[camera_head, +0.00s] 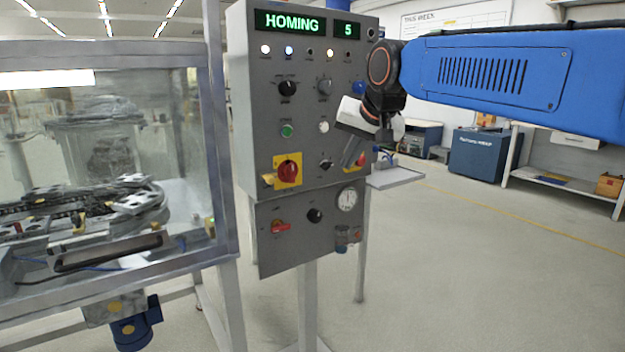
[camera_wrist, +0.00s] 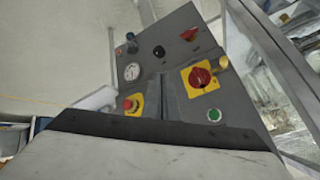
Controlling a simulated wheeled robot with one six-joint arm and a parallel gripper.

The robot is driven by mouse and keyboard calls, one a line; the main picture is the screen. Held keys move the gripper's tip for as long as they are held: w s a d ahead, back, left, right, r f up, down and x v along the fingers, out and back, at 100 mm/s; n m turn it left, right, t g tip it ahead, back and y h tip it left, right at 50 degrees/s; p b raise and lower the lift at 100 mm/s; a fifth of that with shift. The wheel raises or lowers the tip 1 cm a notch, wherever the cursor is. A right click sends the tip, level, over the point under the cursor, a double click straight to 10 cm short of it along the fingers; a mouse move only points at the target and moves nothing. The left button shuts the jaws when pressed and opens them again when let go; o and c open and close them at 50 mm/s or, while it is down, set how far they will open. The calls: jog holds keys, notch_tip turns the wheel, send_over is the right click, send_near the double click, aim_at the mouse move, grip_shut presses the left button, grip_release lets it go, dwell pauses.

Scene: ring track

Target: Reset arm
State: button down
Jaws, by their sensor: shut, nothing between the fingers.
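My blue arm reaches in from the right in the head view, and my gripper (camera_head: 355,150) hangs at its end, in front of the right side of the grey control panel (camera_head: 262,130). The gripper is shut and empty, and hides part of a yellow-backed control on the panel's lower right. The panel's display (camera_head: 290,22) reads HOMING, and a smaller one (camera_head: 346,29) reads 5. In the wrist view the panel appears rotated, with a red switch on yellow (camera_wrist: 199,76), a red emergency button (camera_wrist: 130,105) and a green button (camera_wrist: 214,115). I cannot tell whether the gripper touches the panel.
A glass-walled metal enclosure (camera_head: 228,190) with machinery inside stands at the left. A lower panel (camera_head: 300,240) carries a red handle (camera_head: 281,227) and a gauge (camera_head: 347,199). A grey shelf (camera_head: 398,179) juts out behind my gripper.

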jog(key=s+d+f+g+h, duration=0.1)
jog(key=s+d+f, duration=0.6)
jog(key=s+f, duration=0.2)
jog(key=s+d+f+n+h, duration=0.1)
jog(key=s+d+f, duration=0.6)
jog(key=s+f, duration=0.3)
jog(key=s+d+f+g+h, duration=0.1)
jog(key=s+d+f, duration=0.6)
jog(key=s+f, duration=0.3)
jog(key=s, duration=0.2)
jog(key=shift+s+d+f+g, duration=0.2)
jog(key=shift+s+d+g, duration=0.1)
jog(key=shift+s, duration=0.1)
dwell(1.1)
